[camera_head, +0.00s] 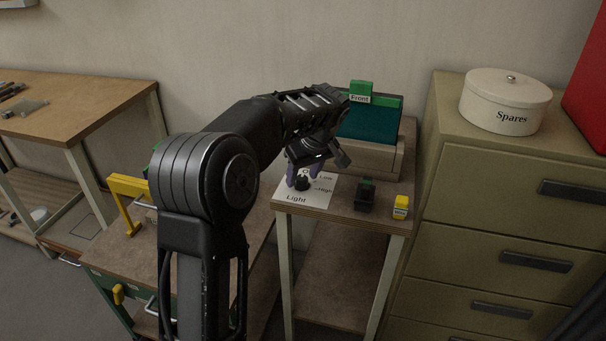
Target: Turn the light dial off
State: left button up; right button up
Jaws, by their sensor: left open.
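The light dial (302,184) is a small dark knob on a white card (317,197) marked "Light", "Low" and "High", with a round mark above the knob. The card lies near the front left of a small wooden-topped table. My left arm reaches over from the left, and my left gripper (304,178) points down at the dial. Its purple-grey fingers are open and stand around or just above the knob. I cannot tell whether they touch it. The dial's exact pointer direction is too small to read. My right gripper is not in view.
A dark block (366,196) and a small yellow block (401,207) stand right of the card. Behind is a box with a green "Front" label (360,98). A drawer cabinet (490,190) with a "Spares" tin (505,100) stands right. A yellow handle (130,189) rises at left.

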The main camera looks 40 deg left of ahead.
pick_arm(q)
jog(key=v, duration=0.8)
jog(key=shift+a, duration=0.1)
dwell(0.5)
